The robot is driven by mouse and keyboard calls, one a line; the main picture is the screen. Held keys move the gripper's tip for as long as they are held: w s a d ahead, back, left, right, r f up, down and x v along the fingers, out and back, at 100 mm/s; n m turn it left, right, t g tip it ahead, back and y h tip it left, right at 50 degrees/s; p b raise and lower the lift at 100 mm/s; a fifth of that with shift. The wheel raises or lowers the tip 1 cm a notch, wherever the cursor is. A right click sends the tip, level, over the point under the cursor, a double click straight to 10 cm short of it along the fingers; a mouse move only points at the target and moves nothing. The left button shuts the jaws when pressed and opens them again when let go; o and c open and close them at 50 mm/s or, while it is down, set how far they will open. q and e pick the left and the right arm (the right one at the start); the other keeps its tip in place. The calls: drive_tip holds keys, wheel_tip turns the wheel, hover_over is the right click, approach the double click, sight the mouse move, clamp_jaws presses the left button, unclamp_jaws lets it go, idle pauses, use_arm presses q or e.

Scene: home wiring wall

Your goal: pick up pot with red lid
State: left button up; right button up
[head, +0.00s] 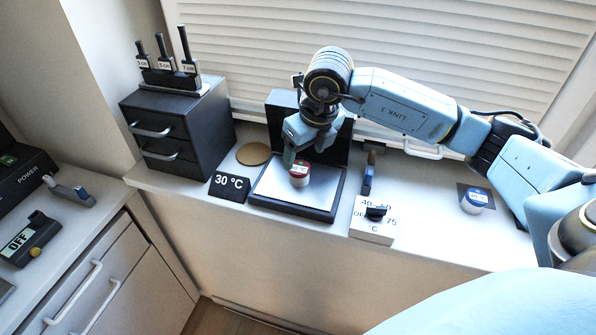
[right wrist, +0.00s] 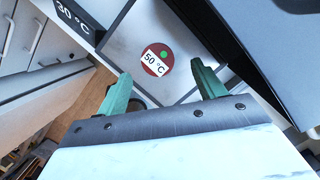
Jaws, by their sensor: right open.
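The small pot with the red lid (head: 299,169) stands on the pale plate of a black-framed station (head: 262,192). Its lid (right wrist: 154,68) bears a "50 °C" label and a green dot in the right wrist view. My right gripper (head: 295,158) is right above and partly behind the pot in the head view, pointing down. In the right wrist view its two green fingers (right wrist: 161,70) are spread apart, with the lid showing between and just beyond their tips. Nothing is held. Whether the fingers flank the pot's body cannot be told. My left gripper is not in view.
A "30 °C" sign (head: 229,187) stands left of the plate. A blue-lidded pot (head: 475,200) stands further right. A black drawer cabinet (head: 178,130) is at left.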

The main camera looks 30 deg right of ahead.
sight(299, 167)
drive_tip(key=shift+x, duration=1)
drive_tip(key=x, duration=0.3)
drive_tip(key=shift+a+f+p, duration=0.2)
drive_tip(key=shift+f+p, duration=0.1)
drive_tip(key=shift+p, duration=0.1)
drive_tip(key=shift+w+f, duration=0.1)
drive_tip(key=shift+f, duration=0.05)
drive_tip(key=c, duration=1.1)
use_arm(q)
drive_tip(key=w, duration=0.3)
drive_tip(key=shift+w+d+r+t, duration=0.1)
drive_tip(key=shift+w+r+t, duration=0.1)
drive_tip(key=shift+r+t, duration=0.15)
use_arm(e)
drive_tip(key=shift+c, duration=0.5)
